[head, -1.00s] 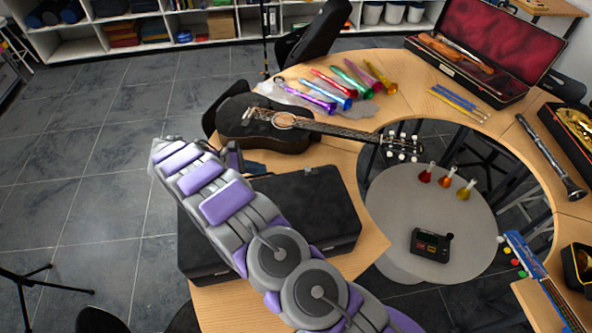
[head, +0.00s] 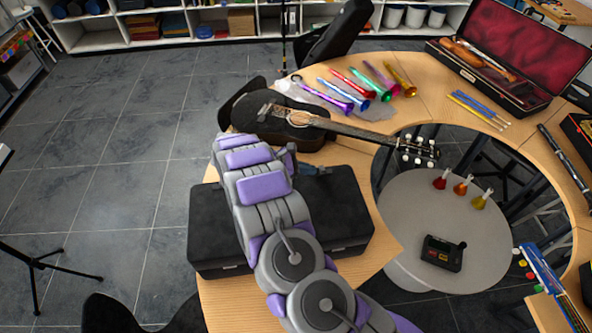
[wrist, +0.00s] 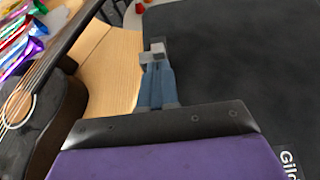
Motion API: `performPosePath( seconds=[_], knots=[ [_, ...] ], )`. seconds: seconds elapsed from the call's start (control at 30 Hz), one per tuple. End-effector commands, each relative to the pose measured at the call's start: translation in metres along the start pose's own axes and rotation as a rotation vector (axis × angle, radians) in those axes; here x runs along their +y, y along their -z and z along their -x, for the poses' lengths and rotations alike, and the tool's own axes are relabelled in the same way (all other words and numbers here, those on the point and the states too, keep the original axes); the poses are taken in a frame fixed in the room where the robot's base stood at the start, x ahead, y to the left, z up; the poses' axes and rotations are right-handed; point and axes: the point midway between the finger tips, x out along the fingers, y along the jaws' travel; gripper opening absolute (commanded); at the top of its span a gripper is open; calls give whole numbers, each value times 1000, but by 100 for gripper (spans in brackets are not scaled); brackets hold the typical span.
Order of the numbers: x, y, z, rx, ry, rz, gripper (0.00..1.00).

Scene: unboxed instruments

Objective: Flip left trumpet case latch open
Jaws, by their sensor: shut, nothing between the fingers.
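The black trumpet case (head: 345,205) lies closed on the wooden table in the head view, partly hidden behind my arm. It fills the right of the wrist view (wrist: 235,60). Small pale marks on its near side may be latches, but they are too small to tell. My gripper (wrist: 152,55) has its blue fingers together, with grey tips, and is empty. In the wrist view the tips are over the case's edge on the guitar side; contact cannot be told. In the head view my gripper (head: 312,168) is partly hidden by my arm at the case's far edge. No latch shows clearly.
An acoustic guitar (head: 290,120) lies just beyond the case, close to my gripper; its body also shows in the wrist view (wrist: 35,100). Colored horns (head: 350,90) lie farther back. A round grey table (head: 400,215) stands right. Bare wood (wrist: 105,70) separates guitar and case.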

Motion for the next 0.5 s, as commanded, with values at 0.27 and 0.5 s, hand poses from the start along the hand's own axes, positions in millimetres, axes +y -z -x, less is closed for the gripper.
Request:
performPosePath(
  seconds=[0.27, 0.5],
  knots=[
    [-1, -4, -8, 0, 4, -1, 0],
    [-1, -4, -6, -2, 2, -1, 0]
  ],
)
